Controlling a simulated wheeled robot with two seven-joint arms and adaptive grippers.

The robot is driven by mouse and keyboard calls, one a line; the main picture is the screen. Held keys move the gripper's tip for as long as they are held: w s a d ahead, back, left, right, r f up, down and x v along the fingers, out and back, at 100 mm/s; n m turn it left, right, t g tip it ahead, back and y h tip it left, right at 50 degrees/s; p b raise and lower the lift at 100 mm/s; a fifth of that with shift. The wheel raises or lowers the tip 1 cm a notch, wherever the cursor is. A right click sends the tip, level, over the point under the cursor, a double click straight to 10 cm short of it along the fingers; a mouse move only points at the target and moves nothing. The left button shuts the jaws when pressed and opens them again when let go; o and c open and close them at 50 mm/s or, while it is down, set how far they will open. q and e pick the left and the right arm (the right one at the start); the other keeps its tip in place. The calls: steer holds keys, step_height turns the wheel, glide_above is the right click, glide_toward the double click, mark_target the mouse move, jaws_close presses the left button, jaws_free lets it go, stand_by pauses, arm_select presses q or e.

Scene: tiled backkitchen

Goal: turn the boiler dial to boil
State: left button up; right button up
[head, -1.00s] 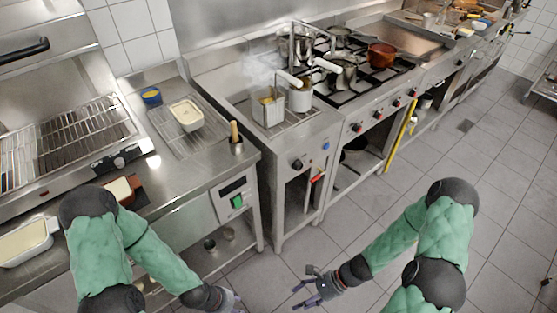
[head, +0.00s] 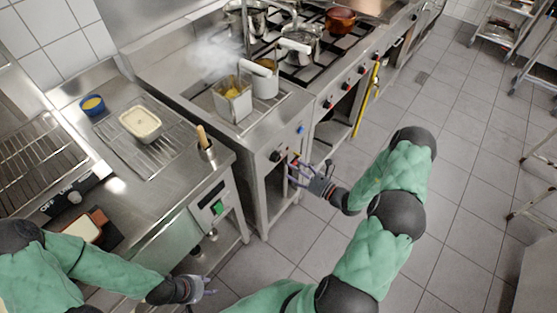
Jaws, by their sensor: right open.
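The boiler (head: 215,131) is a steel unit with a steaming basket in its top. Its dial (head: 275,156) is a dark round knob on the front panel. I cannot read which mark the dial points to. A blue button (head: 301,129) sits to the dial's right. My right gripper (head: 298,171) is open, just right of and slightly below the dial, in front of the boiler's front. I see no contact with the dial. My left gripper (head: 208,287) is low at the front of the left counter, far from the dial; its jaw state is unclear.
A steel basket (head: 232,106) and a white-handled pot or basket (head: 265,86) stand in the boiler top. The stove (head: 325,55) with pots adjoins on the right. The counter (head: 175,183) with a green-switch panel (head: 217,208) is on the left.

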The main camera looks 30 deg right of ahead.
mark_target(279, 159)
steer(key=b+x, duration=0.1)
steer(key=x, duration=0.6)
steer(key=c, duration=1.1)
